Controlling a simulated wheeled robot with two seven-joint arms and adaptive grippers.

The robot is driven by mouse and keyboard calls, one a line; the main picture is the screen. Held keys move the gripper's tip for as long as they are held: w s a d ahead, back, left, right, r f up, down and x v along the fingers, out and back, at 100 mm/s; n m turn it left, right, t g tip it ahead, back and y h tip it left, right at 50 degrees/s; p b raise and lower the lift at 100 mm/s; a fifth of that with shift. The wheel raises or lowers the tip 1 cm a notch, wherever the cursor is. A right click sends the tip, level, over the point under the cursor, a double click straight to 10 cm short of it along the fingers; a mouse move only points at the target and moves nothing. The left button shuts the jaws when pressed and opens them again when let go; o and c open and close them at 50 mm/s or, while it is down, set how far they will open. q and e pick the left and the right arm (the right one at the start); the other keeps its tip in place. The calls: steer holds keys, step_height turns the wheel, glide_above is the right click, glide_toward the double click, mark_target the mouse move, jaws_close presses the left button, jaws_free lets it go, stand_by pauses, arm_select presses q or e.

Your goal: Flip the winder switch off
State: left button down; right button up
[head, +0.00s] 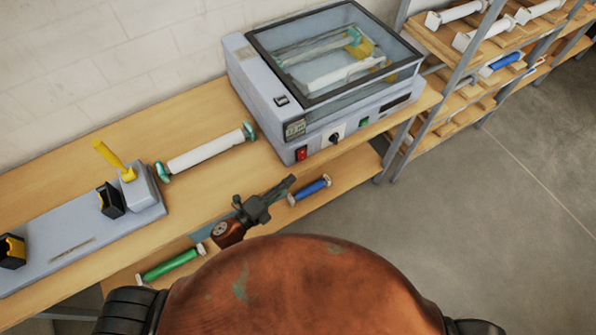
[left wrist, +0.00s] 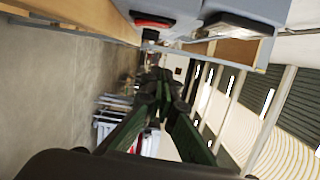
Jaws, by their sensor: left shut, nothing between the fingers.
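The grey laminator (head: 262,98) with a clear dark-framed lid stands on the bench at the upper middle. Its front carries a red switch (head: 301,154), a black knob (head: 334,138) and a green switch (head: 364,121); a small black switch (head: 281,101) is on its top. I cannot tell which is the winder switch. My left gripper (head: 289,181) is shut and empty, in front of the bench and below the red switch, apart from it. In the left wrist view its dark green fingers (left wrist: 162,88) converge, and a red part (left wrist: 153,20) shows above them. My right gripper is not in view.
A white roll with green ends (head: 205,151) lies on the bench. At left is a grey fixture with a yellow lever (head: 108,155). Blue (head: 311,190) and green (head: 170,264) rolls lie on the lower shelf. A rack (head: 455,85) stands at right; the floor before it is clear.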

arm_select(q)
steer(key=shift+v, duration=1.15)
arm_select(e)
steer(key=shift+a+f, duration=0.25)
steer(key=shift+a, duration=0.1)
arm_select(q)
steer(key=shift+d, duration=0.15)
